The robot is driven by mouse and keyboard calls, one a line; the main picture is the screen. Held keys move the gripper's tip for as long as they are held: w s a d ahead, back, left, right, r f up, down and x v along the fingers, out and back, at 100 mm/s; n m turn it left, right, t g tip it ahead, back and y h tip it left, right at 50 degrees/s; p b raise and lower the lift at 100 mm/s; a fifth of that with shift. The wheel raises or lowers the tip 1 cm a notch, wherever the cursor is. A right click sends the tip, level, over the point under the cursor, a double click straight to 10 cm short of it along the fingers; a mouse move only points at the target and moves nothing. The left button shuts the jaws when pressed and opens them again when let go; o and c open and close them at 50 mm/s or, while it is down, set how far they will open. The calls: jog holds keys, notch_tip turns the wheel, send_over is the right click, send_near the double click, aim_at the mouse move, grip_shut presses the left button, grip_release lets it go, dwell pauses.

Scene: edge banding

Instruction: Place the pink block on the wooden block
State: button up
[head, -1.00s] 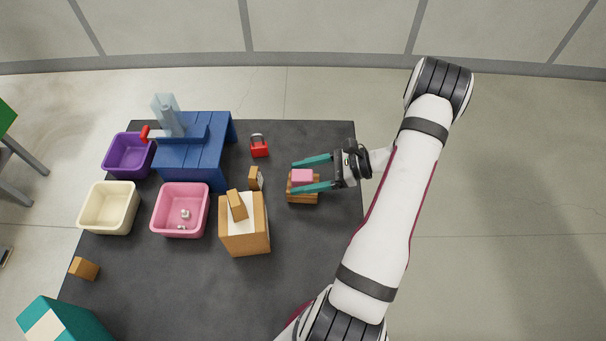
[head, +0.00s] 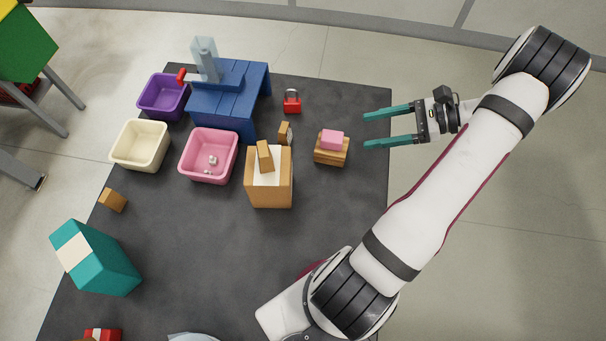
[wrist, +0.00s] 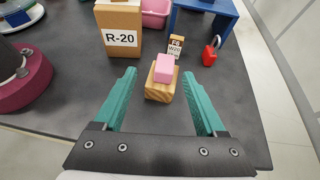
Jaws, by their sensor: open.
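The pink block (head: 332,140) rests on top of the wooden block (head: 331,157) near the right side of the dark table. In the wrist view the pink block (wrist: 163,67) sits upright on the wooden block (wrist: 159,92), between the lines of my fingers but beyond their tips. My gripper (head: 364,130) is open and empty, to the right of the two blocks and apart from them. Its two teal fingers also show spread in the wrist view (wrist: 162,78).
A cardboard box (head: 270,195) labelled R-20 stands left of the blocks. A small box (head: 285,131) and a red padlock (head: 292,104) are behind. A blue bench (head: 228,105) and pink bin (head: 209,173) stand further left. The table front of the blocks is clear.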

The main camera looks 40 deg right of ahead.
jog(key=w+a+r+n+g+h, duration=0.1)
jog(key=a+r+n+g, duration=0.45)
jog(key=a, duration=0.55)
jog(key=w+a+r+n+g+h, duration=0.15)
jog(key=a+r+n+g, duration=0.35)
jog(key=a, duration=0.5)
jog(key=s+a+n+t+h, duration=0.2)
jog(key=s+a+n+h, duration=0.3)
jog(key=s+a+n, duration=0.4)
jog(key=shift+s+r+n+h, duration=0.15)
jog(key=shift+s+n+h, duration=0.25)
jog(key=shift+s, duration=0.65)
